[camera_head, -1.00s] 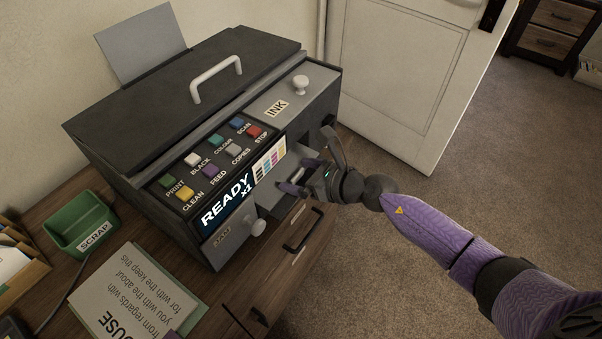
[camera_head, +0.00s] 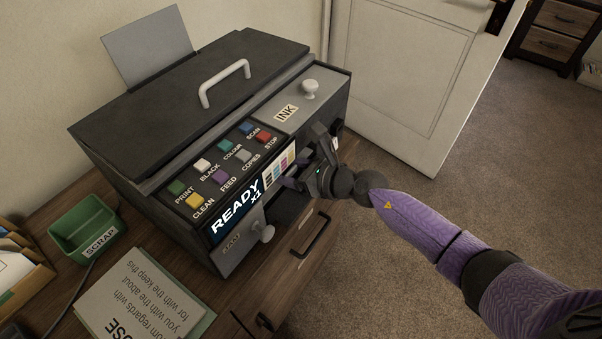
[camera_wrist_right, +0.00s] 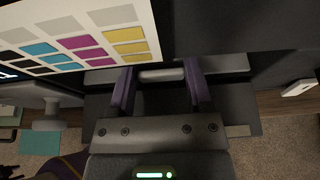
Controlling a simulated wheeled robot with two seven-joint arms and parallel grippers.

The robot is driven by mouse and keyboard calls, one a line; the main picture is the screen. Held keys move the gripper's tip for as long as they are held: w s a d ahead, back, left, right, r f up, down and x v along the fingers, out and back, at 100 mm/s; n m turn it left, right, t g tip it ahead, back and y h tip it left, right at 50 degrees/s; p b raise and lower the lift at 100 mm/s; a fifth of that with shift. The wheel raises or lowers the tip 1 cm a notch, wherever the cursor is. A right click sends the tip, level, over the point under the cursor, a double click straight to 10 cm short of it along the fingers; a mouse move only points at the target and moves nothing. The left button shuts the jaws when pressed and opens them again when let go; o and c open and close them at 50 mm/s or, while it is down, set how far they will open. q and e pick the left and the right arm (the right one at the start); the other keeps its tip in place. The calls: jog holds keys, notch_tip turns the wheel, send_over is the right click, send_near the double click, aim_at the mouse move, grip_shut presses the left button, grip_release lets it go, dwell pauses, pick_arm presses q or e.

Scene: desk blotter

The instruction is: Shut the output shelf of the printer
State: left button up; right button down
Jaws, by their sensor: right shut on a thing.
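The dark grey printer (camera_head: 180,95) stands on the wooden desk. My right gripper (camera_head: 303,165) is at the printer's front, below the ink drawer and beside the colour chart. In the right wrist view, its two purple fingers (camera_wrist_right: 160,85) are shut on a pale bar (camera_wrist_right: 162,75), seemingly the handle of the output shelf. A grey strip of the shelf (camera_wrist_right: 225,64) shows beside the fingers. The gripper hides much of the shelf in the head view, so I cannot tell how far it stands open. My left gripper is not in view.
A grey front panel with a pale knob (camera_head: 266,233) is left of the gripper. The ink drawer knob (camera_head: 310,88) is above. A desk drawer handle (camera_head: 311,237) lies below. A green scrap tray (camera_head: 84,227) and papers (camera_head: 140,295) are left. Carpet is clear at right.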

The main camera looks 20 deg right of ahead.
jog(key=shift+w+a, duration=0.15)
jog(key=shift+w, duration=0.05)
jog(key=shift+c, duration=2)
grip_release()
jog(key=shift+r, duration=0.1)
jog(key=o, duration=0.4)
jog(key=shift+w+a, duration=0.1)
pick_arm(q)
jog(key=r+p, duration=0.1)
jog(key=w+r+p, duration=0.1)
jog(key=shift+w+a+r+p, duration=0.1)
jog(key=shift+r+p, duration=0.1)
jog(key=shift+p, duration=0.1)
pick_arm(e)
jog(key=v, duration=1)
